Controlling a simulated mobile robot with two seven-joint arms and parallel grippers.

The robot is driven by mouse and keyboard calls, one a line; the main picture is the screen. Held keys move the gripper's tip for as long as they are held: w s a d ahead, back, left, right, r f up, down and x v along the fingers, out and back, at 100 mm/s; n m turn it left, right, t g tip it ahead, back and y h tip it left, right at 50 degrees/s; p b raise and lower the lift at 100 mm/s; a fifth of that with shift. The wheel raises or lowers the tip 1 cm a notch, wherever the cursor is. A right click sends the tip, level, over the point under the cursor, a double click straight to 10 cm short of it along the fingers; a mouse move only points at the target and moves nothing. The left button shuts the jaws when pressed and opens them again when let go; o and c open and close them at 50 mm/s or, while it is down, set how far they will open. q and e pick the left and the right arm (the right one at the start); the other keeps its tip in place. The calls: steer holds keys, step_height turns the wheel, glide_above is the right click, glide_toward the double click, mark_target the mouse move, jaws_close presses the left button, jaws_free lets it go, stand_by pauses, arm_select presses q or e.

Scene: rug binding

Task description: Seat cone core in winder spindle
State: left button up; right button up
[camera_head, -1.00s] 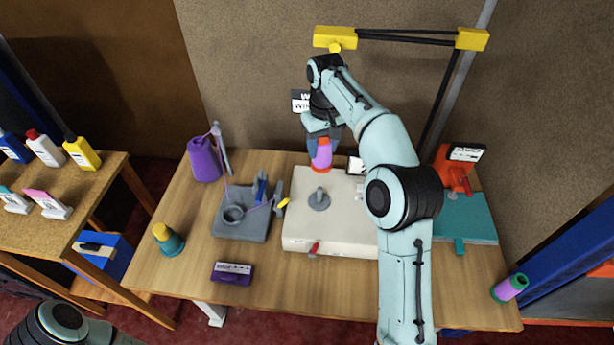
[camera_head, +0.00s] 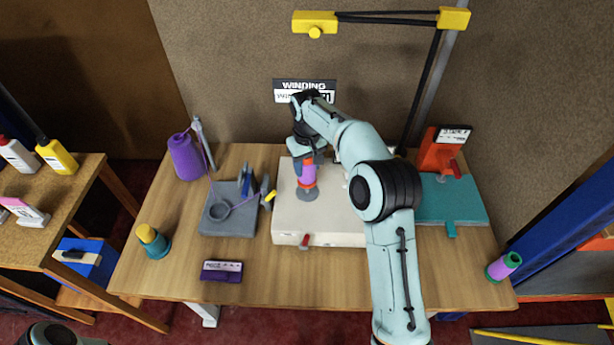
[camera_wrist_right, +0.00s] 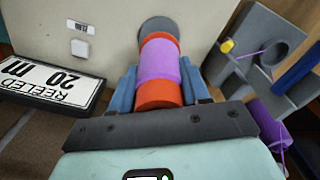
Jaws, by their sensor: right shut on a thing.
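The cone core (camera_head: 309,174) is purple with orange-red bands at its ends. My right gripper (camera_head: 304,160) is shut on it; in the right wrist view the core (camera_wrist_right: 158,68) sits between the blue fingers (camera_wrist_right: 160,90). The winder (camera_head: 320,222) is a cream box with a grey round spindle base (camera_head: 307,195) on top. The core stands nearly upright over this base. The spindle's grey disc (camera_wrist_right: 159,27) shows just past the core's far end. I cannot tell whether the core is fully down on it. Only a dark piece of my left arm shows at the bottom left; its gripper is out of view.
Left of the winder is a grey tensioner block (camera_head: 228,221) with a thread from a purple cone (camera_head: 187,157). A teal base with an orange device (camera_head: 438,152) stands right.

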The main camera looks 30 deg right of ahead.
mark_target(307, 176)
step_height(307, 176, down, 4)
steer(key=shift+s+f+b, duration=0.1)
steer(key=shift+f+b, duration=0.15)
steer(key=shift+b, duration=0.05)
arm_select(q)
steer(key=shift+s+f, duration=0.45)
arm_select(e)
steer(key=shift+f, duration=0.1)
steer(key=shift+f, duration=0.1)
steer(key=o, duration=1)
steer(key=shift+f, duration=0.1)
steer(key=shift+o, duration=0.2)
arm_select(q)
steer(key=w+r+p, duration=0.2)
steer(key=r, duration=0.1)
steer(key=shift+w, duration=0.4)
arm_select(e)
step_height(307, 176, up, 12)
steer(key=shift+r, duration=0.25)
arm_select(q)
steer(key=shift+s+f, duration=0.1)
arm_select(e)
steer(key=shift+f, duration=0.1)
